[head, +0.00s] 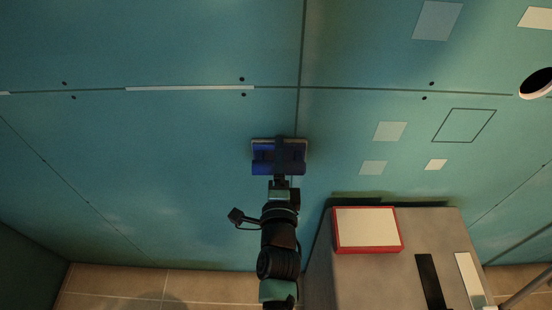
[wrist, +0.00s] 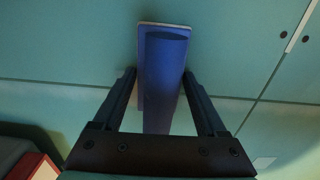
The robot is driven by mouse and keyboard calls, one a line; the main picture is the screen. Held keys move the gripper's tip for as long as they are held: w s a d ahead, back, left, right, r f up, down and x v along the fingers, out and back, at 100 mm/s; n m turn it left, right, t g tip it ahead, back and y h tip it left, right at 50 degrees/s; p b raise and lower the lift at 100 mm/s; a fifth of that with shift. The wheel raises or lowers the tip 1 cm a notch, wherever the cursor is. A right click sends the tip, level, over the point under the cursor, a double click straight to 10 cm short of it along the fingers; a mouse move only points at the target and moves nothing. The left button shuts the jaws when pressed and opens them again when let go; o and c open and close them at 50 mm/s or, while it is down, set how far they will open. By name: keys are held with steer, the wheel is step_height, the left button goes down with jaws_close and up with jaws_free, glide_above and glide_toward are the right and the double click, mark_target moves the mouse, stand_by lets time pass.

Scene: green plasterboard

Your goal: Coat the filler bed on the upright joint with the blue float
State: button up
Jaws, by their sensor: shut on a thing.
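My gripper (head: 280,180) is shut on the blue float (head: 264,156); in the wrist view the float (wrist: 160,75) sits between the two dark fingers (wrist: 165,95). A pale edge shows along the float's board. In the head view the float is just left of the upright joint (head: 303,40), below its crossing with the level joint; its right end overlaps the joint's line. In the wrist view the upright joint (wrist: 50,84) runs sideways behind the float. I cannot tell whether the float touches the board. No pale filler bed shows on the visible upright joint; part is hidden by the float.
A white strip (head: 190,88) lies on the level joint, left of the crossing. A red-rimmed tray (head: 368,251) with a cream surface rests on a grey stand (head: 432,235), beside a black strip (head: 430,282) and a white one. Pale patches (head: 390,131) and a round hole (head: 537,83) are at right.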

mark_target(253, 145)
step_height(253, 145, up, 3)
steer(key=shift+d+f+p, duration=0.1)
steer(key=shift+p, duration=0.7)
steer(key=a+p, duration=0.3)
steer(key=p, duration=0.2)
steer(key=shift+a+f+p, duration=0.2)
steer(key=shift+a+p, duration=0.15)
steer(key=shift+a, duration=0.1)
steer(key=shift+a+r+p, duration=0.2)
steer(key=shift+a+p, duration=0.7)
steer(key=shift+p, duration=0.1)
steer(key=shift+a+f+p, duration=0.15)
steer(key=shift+a+p, duration=0.15)
steer(key=shift+a, duration=0.55)
steer(key=shift+s+f, duration=0.1)
steer(key=shift+s, duration=2.8)
